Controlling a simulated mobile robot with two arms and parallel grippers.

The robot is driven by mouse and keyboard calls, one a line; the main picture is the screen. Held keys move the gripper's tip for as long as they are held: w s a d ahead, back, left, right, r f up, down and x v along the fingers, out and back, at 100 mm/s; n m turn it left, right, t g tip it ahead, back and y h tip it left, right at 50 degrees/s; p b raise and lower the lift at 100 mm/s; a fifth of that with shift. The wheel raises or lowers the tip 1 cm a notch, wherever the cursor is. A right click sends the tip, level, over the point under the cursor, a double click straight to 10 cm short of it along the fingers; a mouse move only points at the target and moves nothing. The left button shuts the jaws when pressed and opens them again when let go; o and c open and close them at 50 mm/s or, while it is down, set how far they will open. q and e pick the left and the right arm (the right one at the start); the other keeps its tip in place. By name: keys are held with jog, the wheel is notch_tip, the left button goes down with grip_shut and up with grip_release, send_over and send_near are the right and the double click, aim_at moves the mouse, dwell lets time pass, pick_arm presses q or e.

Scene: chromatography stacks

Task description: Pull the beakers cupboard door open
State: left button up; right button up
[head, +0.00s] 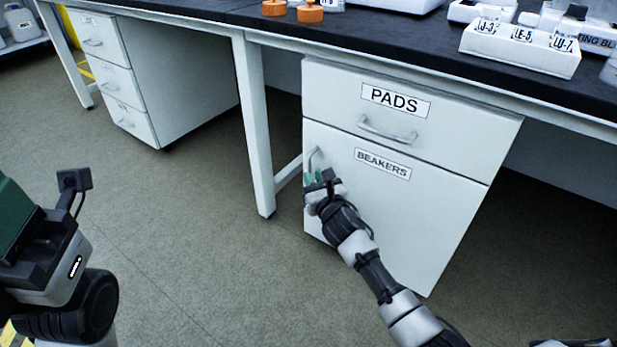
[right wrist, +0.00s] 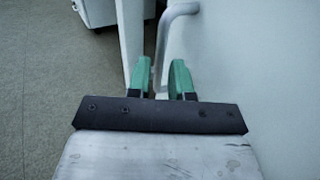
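The beakers cupboard door (head: 400,215) is a white panel labelled BEAKERS below the PADS drawer, and it looks shut. Its grey bar handle (head: 314,158) is upright near the door's left edge. My right gripper (head: 316,179) is at the lower part of this handle. In the right wrist view the handle (right wrist: 161,50) runs down between the green fingertips of my right gripper (right wrist: 160,80), which stand apart on either side of it with small gaps. My left gripper (head: 20,220) is partly in view at the left edge, away from the cupboard; its fingertips are not clear.
The PADS drawer (head: 345,98) is directly above the door. A white table leg (head: 254,125) stands left of the cupboard. The black bench top (head: 370,45) overhangs it and carries labelled white trays (head: 520,48). The floor (head: 210,260) in front is clear.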

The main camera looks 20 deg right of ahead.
jog(key=shift+w+a+b, duration=0.15)
jog(key=shift+w+b, duration=0.45)
jog(key=shift+w, duration=1.15)
grip_shut()
